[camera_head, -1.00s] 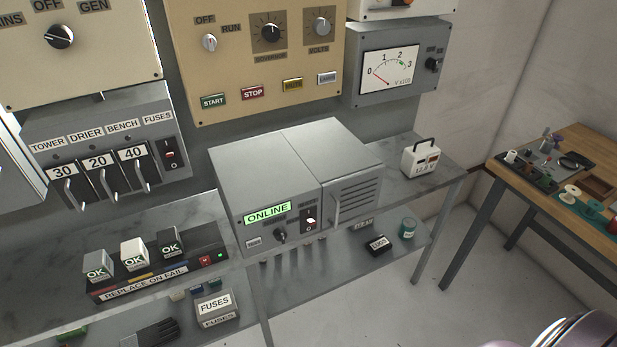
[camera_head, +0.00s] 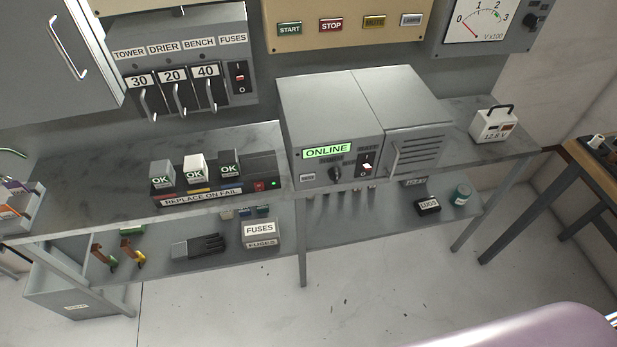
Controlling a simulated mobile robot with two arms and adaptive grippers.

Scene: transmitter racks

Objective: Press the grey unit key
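The grey unit (camera_head: 345,98) is a metal box on the bench top, with a lit green ONLINE display (camera_head: 327,151) on its front. Below the display are a small pale labelled key (camera_head: 308,178), a black knob (camera_head: 335,174) and a rocker switch (camera_head: 367,165). The key's label is too small to read. A vented door with a handle (camera_head: 395,158) forms the right part of the front. Neither gripper is in view, and nothing covers the unit's front.
Left of the unit stands a REPLACE ON FAIL rack (camera_head: 203,199) with three OK blocks. A small 12.8 V meter box (camera_head: 494,125) stands at right. The lower shelf holds a FUSES box (camera_head: 261,231) and a LUGS box (camera_head: 428,205).

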